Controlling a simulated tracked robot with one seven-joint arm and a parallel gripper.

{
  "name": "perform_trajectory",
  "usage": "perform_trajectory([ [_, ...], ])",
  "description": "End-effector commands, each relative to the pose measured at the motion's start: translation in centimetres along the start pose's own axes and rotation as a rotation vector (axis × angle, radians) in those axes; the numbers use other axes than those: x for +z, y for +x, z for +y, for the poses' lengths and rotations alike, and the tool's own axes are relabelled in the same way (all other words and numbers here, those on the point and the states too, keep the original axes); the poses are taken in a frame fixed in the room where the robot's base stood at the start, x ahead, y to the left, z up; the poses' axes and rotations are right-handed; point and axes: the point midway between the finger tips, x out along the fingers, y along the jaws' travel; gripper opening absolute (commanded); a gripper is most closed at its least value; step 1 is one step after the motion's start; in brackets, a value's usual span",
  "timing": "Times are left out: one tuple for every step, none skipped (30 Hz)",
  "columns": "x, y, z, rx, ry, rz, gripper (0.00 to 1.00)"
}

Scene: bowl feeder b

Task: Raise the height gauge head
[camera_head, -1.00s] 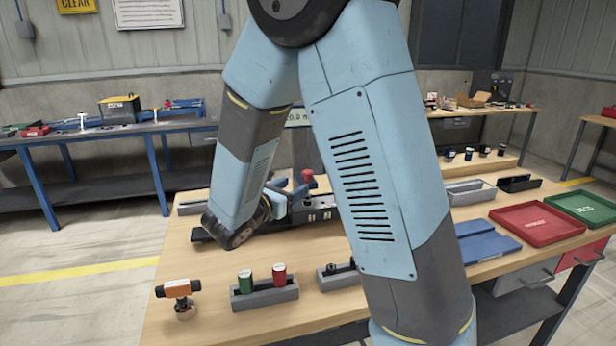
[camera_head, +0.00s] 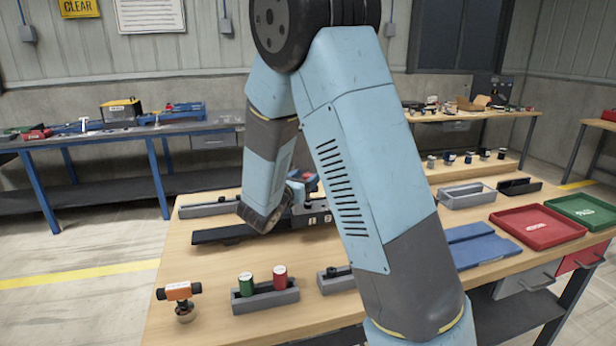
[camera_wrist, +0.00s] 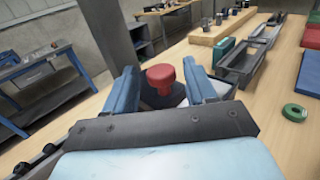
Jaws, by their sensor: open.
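A red knob (camera_wrist: 163,78) stands between the two blue fingers of my gripper (camera_wrist: 162,82) in the wrist view. The fingers are spread, with a gap visible on each side of the knob. The knob appears to belong to the height gauge head, but the gauge body is mostly hidden by the fingers and my wrist. In the head view, my gripper (camera_head: 303,184) is over the middle of the bench beside a dark fixture with a numbered block (camera_head: 318,219). My arm hides much of that fixture.
A dark rail (camera_head: 222,235) extends left from the fixture. A grey holder (camera_head: 264,298) with green and red cylinders and an orange-black tool (camera_head: 180,292) stand at the front. Blue plates (camera_head: 485,245), a red tray (camera_head: 538,226) and a green tray (camera_head: 585,210) lie right.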

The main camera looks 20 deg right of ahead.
Motion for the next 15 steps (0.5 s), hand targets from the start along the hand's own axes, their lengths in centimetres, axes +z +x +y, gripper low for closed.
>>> perform_trajectory([
  [0.0,0.7,-0.1,-0.002,0.000,-0.001,0.56],
  [0.0,1.0,-0.1,-0.002,0.000,-0.001,0.56],
  [0.0,1.3,-0.1,-0.002,0.000,-0.001,0.56],
  [0.0,1.6,0.0,-0.002,0.000,-0.001,0.56],
  [0.0,1.8,0.0,-0.001,0.000,0.000,0.56],
  [0.0,2.0,0.0,0.000,0.000,0.000,0.56],
  [0.0,2.1,0.0,0.000,0.000,0.000,0.56],
  [0.0,2.2,0.0,0.000,0.000,0.000,0.56],
  [0.0,2.3,0.0,0.000,0.000,0.000,0.56],
  [0.0,2.3,0.0,0.001,0.000,0.000,0.56],
  [0.0,2.4,0.0,0.001,0.000,0.000,0.56],
  [0.0,2.4,0.0,0.000,0.000,0.000,0.56],
  [0.0,2.4,0.0,0.000,0.000,0.000,0.56],
  [0.0,2.4,0.0,0.000,0.000,0.000,0.56],
  [0.0,2.4,0.0,0.000,0.000,0.000,0.56],
])
